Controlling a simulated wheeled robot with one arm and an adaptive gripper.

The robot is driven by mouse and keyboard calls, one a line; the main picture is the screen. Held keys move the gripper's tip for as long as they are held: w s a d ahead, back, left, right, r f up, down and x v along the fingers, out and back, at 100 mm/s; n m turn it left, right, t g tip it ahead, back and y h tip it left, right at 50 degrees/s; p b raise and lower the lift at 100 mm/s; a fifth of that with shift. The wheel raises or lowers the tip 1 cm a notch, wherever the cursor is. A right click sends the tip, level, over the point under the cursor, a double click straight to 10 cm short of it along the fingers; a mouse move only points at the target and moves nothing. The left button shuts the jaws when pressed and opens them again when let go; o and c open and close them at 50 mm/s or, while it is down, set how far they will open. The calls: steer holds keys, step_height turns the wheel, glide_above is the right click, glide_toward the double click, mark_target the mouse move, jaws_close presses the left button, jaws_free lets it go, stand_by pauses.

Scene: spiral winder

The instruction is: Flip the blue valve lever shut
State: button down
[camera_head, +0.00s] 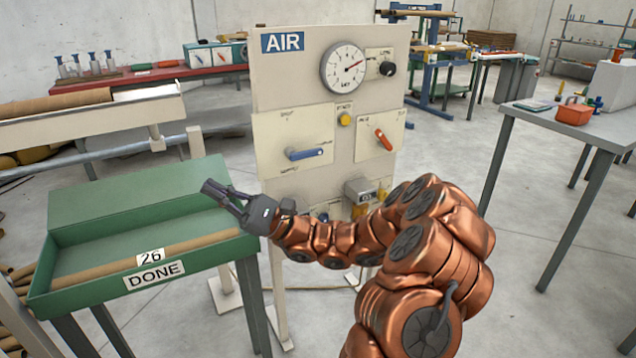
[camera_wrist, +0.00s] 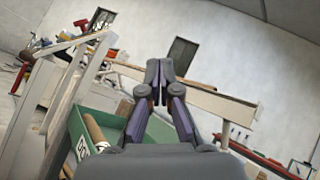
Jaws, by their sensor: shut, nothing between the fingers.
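The blue valve lever (camera_head: 305,154) sits on a cream plate on the left half of the AIR panel (camera_head: 290,90). It lies near horizontal, its right end slightly higher. My gripper (camera_head: 207,188) is shut and empty. In the head view it is left of and below the lever, in front of the green tray, pointing left. In the wrist view the fingertips (camera_wrist: 158,68) meet, with nothing between them. The blue lever cannot be made out in the wrist view.
The panel also carries a gauge (camera_head: 344,67), a black knob (camera_head: 387,68), a yellow button (camera_head: 344,119) and a tilted orange lever (camera_head: 383,139). A green DONE tray (camera_head: 70,287) holding a brown tube stands at left. My arm crosses the panel's lower part.

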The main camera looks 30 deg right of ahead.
steer(key=w+d+f+m+t+h+b, duration=0.2)
steer(key=w+d+f+m+t+h, duration=0.1)
steer(key=d+f+m+t+h, duration=0.4)
steer(key=w+d+f+m+t+h+b, duration=0.25)
steer(key=d+f+m+t+h, duration=0.2)
steer(key=d+t, duration=0.4)
steer(key=m+h+b, duration=0.2)
steer(key=m+h, duration=0.8)
steer(key=h, duration=0.5)
glide_toward(307, 154)
step_height(307, 154, down, 8)
steer(key=s+d, duration=0.1)
steer(key=d, duration=0.2)
steer(key=shift+f, duration=0.2)
steer(key=shift+r+y, duration=0.1)
steer(key=shift+y, duration=0.15)
steer(key=w+r+b, duration=0.2)
steer(key=w+r, duration=0.4)
steer(key=r, duration=0.5)
steer(key=shift+w+d, duration=0.25)
steer(key=shift+w, duration=0.15)
steer(key=shift+w+a+n+t+y, duration=0.1)
steer(key=shift+n+t+y, duration=0.15)
steer(key=shift+n+y, duration=0.45)
